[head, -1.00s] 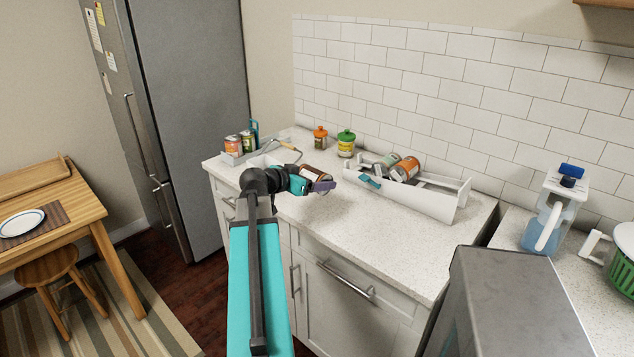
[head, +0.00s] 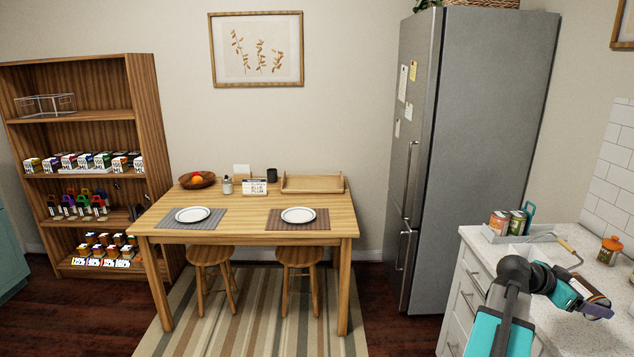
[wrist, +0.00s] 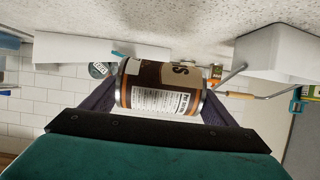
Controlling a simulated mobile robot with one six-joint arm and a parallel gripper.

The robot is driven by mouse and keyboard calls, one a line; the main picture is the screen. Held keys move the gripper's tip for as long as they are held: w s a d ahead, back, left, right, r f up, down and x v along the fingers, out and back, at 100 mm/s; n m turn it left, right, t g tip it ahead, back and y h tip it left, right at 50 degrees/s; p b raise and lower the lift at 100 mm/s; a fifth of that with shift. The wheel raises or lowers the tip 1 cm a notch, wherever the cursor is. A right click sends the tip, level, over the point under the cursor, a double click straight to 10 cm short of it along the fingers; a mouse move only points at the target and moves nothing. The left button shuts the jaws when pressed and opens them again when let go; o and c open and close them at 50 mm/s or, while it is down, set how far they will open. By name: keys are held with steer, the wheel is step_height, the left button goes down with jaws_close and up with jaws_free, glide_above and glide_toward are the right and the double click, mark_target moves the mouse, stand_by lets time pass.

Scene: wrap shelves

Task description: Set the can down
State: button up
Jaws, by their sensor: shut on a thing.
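My gripper (head: 582,297) is at the lower right of the head view, shut on a dark brown can (head: 592,290) with its fingers at either side. In the wrist view the can (wrist: 160,86) lies across between the two fingers (wrist: 158,98), showing a cream and brown label with small print. The wrist picture is upside down, with the speckled counter along its top. The can appears held above the counter (head: 565,335); the exact gap cannot be told.
A grey tray (head: 491,238) with cans stands at the counter's far end. An orange-lidded jar (head: 609,251) is near the wall. The fridge (head: 470,150), wooden table (head: 250,208) with plates and stools, and stocked shelf unit (head: 140,110) stand left.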

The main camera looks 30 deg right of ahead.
steer(key=w+a+r+n+t, duration=0.1)
steer(key=w+a+n+t, duration=0.2)
steer(key=w+a, duration=0.9)
steer(key=w+a+n+t+h, duration=0.1)
steer(key=w+a+n+t, duration=0.4)
steer(key=w, duration=1.2)
steer(key=w+a+r+n+t, duration=0.1)
steer(key=w+a+t, duration=0.1)
steer(key=w+a, duration=1.05)
steer(key=w+a+n+t+y, duration=0.3)
steer(key=w+a+n+t, duration=0.3)
steer(key=w+a, duration=1.1)
steer(key=w+a+r+n+t+y, duration=0.1)
steer(key=a+n+y, duration=0.3)
steer(key=a, duration=0.9)
steer(key=w+a+r+n+t+y, duration=0.2)
steer(key=a+r+n+y, duration=0.1)
steer(key=a, duration=1)
steer(key=n+y, duration=0.1)
steer(key=y, duration=0.1)
steer(key=shift+w+r+n+t+y, duration=0.3)
steer(key=shift+t+y, duration=0.1)
